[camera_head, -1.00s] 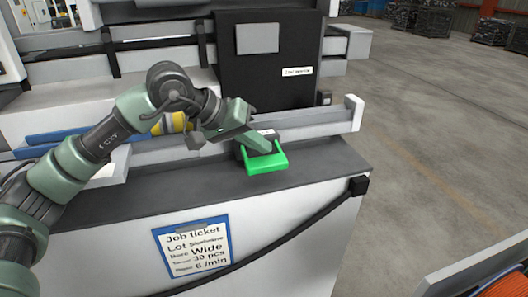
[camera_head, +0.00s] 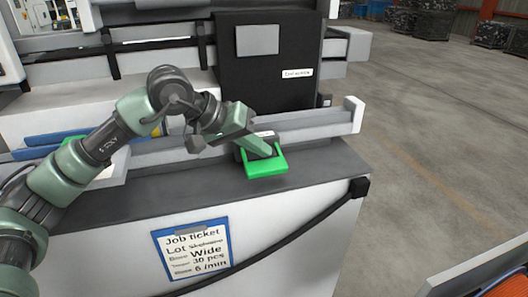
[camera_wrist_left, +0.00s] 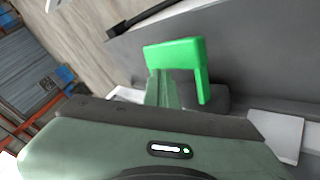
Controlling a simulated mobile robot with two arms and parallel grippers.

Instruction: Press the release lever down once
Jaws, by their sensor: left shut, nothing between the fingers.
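The release lever (camera_head: 267,167) is a bright green U-shaped handle on a dark base at the front of the machine's grey ledge. It also shows in the left wrist view (camera_wrist_left: 178,52), just beyond the fingers. My left gripper (camera_head: 264,150) is shut and empty. Its fingertips are at the lever, overlapping the handle from above and behind in the head view; I cannot tell whether they touch it. In the left wrist view the closed fingers (camera_wrist_left: 160,88) reach up to the green bar. My right gripper is not in view.
A white rail (camera_head: 310,130) runs behind the lever. A black box (camera_head: 265,85) stands behind it. A job ticket (camera_head: 192,249) hangs on the front panel, with a black cable (camera_head: 300,235) below the ledge. The ledge right of the lever (camera_head: 325,160) is clear.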

